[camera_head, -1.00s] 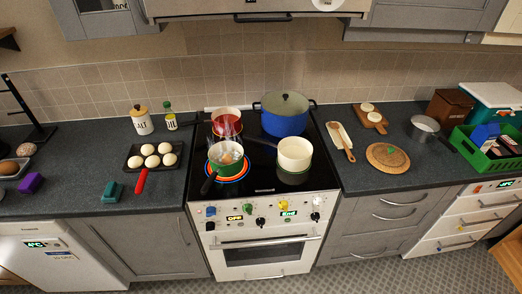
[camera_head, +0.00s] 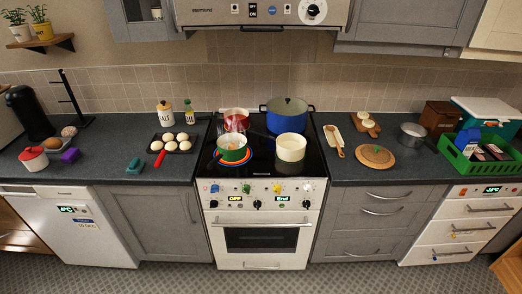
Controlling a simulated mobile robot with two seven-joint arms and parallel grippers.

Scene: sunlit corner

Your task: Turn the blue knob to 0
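A small blue knob (camera_head: 214,188) is at the left end of the upper row on the white stove's front panel (camera_head: 262,195). Its pointer and any number marks are too small to read. Black knobs and two small displays are below; the left display (camera_head: 236,198) appears to read OFF and the right display (camera_head: 282,198) End. Neither of my grippers is in view.
A cream pot (camera_head: 291,150), a blue pot (camera_head: 287,121) and a red pot (camera_head: 236,116) share the cooktop. The floor (camera_head: 240,279) before the oven looks clear.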

